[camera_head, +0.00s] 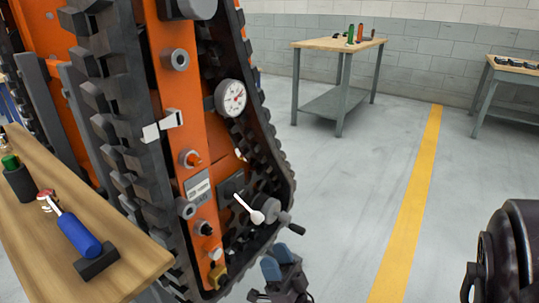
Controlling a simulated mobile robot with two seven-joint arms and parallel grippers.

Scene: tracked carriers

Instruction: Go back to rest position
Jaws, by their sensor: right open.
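My right gripper (278,262) shows at the bottom centre, just right of the lower end of an orange tracked carrier (198,140). Its two blue fingertips are apart and I see nothing between them. The carrier stands tilted in the picture, with a black track (115,95) along its side. Its orange panel bears a round gauge (230,98), a white-handled lever (249,208), knobs and a crank (283,222). The gripper is close to the crank in the picture; whether they touch I cannot tell. My left gripper is not in view.
A wooden bench (135,257) at lower left holds a blue-handled tool (78,234) and a green-topped item (10,162). A far table (315,43) and another at right (515,77) stand by the wall. The floor around the yellow line (415,190) is clear.

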